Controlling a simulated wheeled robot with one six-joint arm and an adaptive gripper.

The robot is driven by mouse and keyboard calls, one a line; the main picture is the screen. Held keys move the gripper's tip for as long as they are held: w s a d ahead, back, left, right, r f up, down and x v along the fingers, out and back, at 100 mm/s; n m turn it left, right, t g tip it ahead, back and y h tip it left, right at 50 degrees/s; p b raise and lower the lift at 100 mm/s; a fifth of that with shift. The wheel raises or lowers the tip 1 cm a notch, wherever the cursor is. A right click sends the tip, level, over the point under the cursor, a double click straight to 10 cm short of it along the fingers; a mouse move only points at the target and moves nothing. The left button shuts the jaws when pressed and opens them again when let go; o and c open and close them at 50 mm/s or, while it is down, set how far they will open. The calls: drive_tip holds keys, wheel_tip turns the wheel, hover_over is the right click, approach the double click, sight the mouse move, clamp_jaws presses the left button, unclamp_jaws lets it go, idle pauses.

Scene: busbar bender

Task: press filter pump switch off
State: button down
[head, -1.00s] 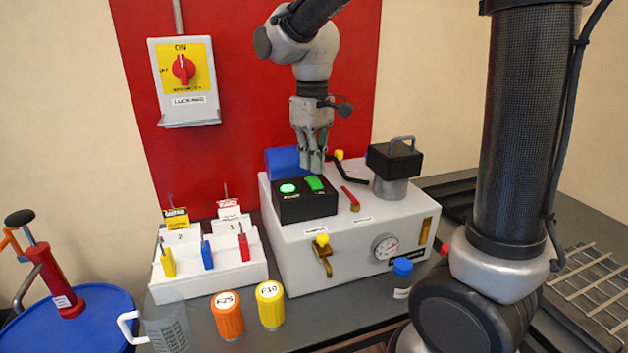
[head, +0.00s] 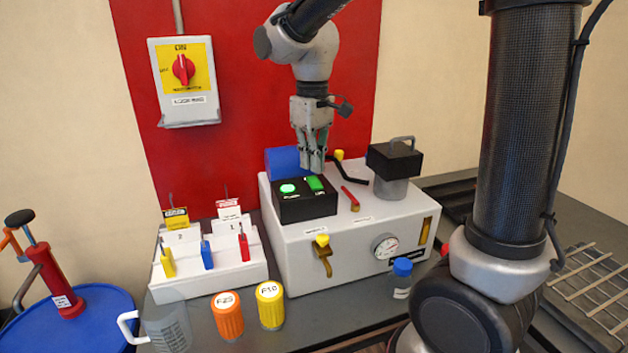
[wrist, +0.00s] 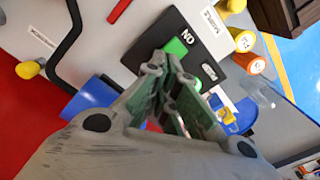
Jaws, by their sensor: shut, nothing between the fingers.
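A black switch box (head: 304,209) sits on top of the grey-white pump unit (head: 286,242). It carries a round lit green lamp (head: 288,188) on the left and a green rocker switch (head: 316,184) on the right. My gripper (head: 313,170) points down just behind and above the rocker in the head view, with its fingers together and empty. In the wrist view my fingertips (wrist: 166,62) lie close to the green rocker (wrist: 178,46) and cover part of it. I cannot tell whether they touch it.
A red lever (head: 350,199), a black bent handle (head: 350,172) and a black-capped cylinder (head: 392,162) are to the right. Orange (head: 228,317) and yellow (head: 270,305) jars stand in front.

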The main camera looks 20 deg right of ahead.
sight(312, 178)
drive_tip(key=shift+f, duration=1.2)
idle(0.5)
drive_tip(key=shift+r, duration=3.5)
